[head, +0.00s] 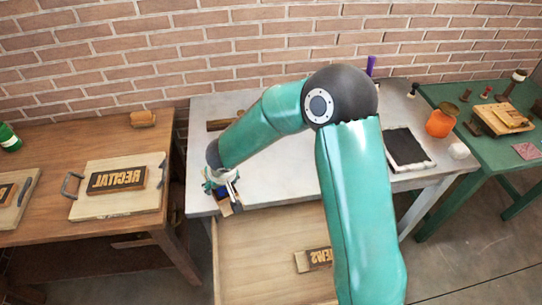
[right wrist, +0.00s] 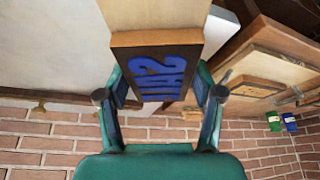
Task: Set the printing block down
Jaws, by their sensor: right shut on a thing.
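My right gripper (head: 223,186) is over the left front edge of the grey table, with the green arm crossing the head view. In the right wrist view, my right gripper (right wrist: 161,97) is shut on a dark-faced wooden printing block (right wrist: 158,65) with blue raised letters, its fingers on either side. In the head view the held block is mostly hidden by the gripper. I cannot tell whether it touches anything below. My left gripper is not in view.
A block reading RECITAL in mirror writing (head: 117,179) lies on a handled board (head: 90,208) on the left table. Another lettered block (head: 318,258) lies on the low wooden surface (head: 250,270). A black pad (head: 405,146) and orange jar (head: 441,121) stand right.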

